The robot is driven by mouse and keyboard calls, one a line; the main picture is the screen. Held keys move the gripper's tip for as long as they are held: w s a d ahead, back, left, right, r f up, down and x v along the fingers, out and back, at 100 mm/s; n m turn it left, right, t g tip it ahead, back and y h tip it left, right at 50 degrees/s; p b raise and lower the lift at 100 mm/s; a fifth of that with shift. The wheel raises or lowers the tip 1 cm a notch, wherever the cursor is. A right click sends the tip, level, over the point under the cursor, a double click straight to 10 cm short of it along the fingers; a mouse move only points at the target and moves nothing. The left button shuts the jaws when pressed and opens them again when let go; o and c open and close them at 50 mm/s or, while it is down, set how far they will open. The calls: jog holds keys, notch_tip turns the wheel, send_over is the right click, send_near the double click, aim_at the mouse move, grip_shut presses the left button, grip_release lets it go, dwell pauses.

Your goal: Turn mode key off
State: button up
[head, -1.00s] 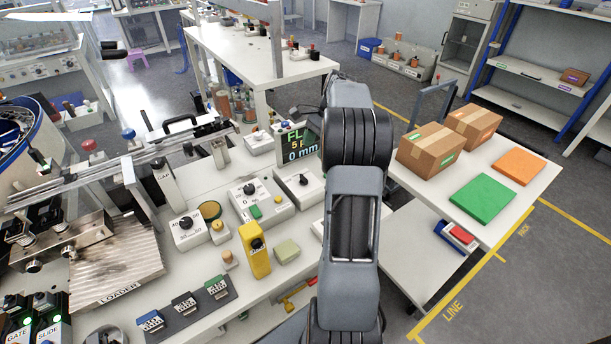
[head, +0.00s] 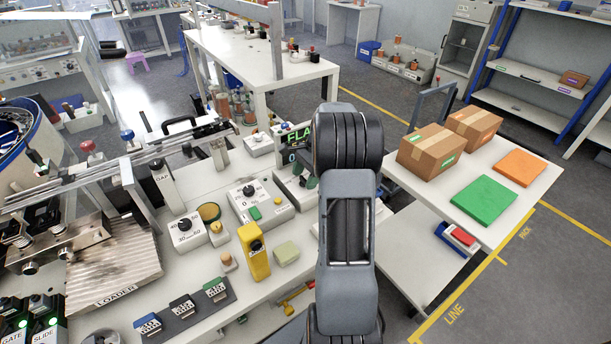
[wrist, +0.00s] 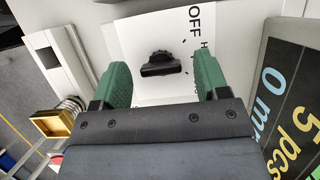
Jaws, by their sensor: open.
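The mode key (wrist: 161,64) is a black knob on a white panel, seen in the wrist view under the printed word OFF and a partly cut-off H. It lies between the two green fingers of my gripper (wrist: 157,82), which are open on either side with a gap to it. Its handle lies roughly across the picture; which mark it points to is not clear. In the head view my gripper (head: 312,180) shows only as a bit of green by the white key box (head: 293,195), mostly hidden behind my arm.
A display (wrist: 292,120) stands close on the right in the wrist view. A brass-coloured square part (wrist: 52,124) is at the left. In the head view, a box with a knob and green button (head: 262,203) and a yellow unit (head: 254,252) stand nearby.

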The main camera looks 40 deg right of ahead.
jog(key=shift+c, duration=0.2)
jog(key=c, duration=0.9)
jog(key=shift+r, duration=0.1)
jog(key=shift+n+g+p, duration=0.3)
jog(key=shift+n+p, duration=0.4)
jog(key=shift+p, duration=0.05)
jog(key=shift+w+r+n+g+p, duration=0.1)
jog(key=shift+n+g+p, duration=0.3)
jog(key=shift+n+p, duration=0.6)
jog(key=n+g, duration=0.1)
jog(key=n, duration=0.1)
jog(key=n+h+p, duration=0.1)
jog(key=n, duration=0.2)
jog(key=shift+w+g, duration=0.1)
jog(key=shift+g, duration=0.3)
jog(key=shift+n+p, duration=0.3)
jog(key=shift+n, duration=0.1)
